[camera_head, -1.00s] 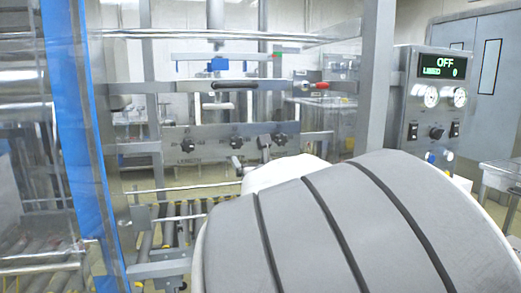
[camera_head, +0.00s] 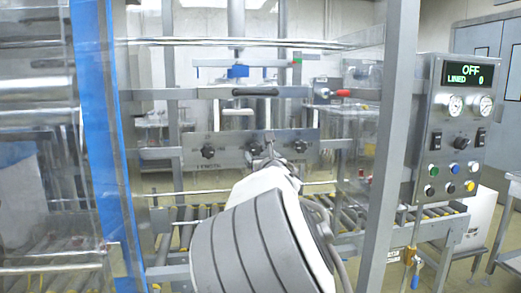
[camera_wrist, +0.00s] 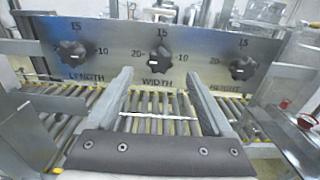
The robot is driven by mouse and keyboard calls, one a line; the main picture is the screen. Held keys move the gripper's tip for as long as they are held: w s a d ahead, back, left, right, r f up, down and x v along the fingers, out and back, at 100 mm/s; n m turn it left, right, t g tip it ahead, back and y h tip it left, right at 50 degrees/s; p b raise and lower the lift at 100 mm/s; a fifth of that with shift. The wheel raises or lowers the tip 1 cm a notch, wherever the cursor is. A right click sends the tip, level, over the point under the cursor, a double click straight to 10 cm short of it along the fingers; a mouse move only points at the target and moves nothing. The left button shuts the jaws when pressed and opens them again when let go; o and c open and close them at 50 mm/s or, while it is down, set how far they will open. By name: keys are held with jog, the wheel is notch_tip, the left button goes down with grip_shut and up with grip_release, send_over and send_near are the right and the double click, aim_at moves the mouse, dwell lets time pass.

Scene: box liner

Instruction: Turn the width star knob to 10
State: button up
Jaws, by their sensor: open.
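The width star knob (camera_wrist: 160,53) is black and lobed, in the middle of a grey plate, above the WIDTH label. In the head view my gripper (camera_head: 270,152) is in front of the plate, partly covering the middle knob.
The length knob (camera_wrist: 74,54) is to the left and the height knob (camera_wrist: 243,68) to the right on the same plate. Rollers (camera_wrist: 160,104) run below. A control panel (camera_head: 457,125) reading OFF stands right, beside a grey post (camera_head: 390,150). A blue-edged clear panel stands left.

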aim_at(256, 150)
jog(key=shift+p+x, duration=0.7)
jog(key=shift+x, duration=2.7)
jog(key=shift+f, duration=0.1)
grip_shut()
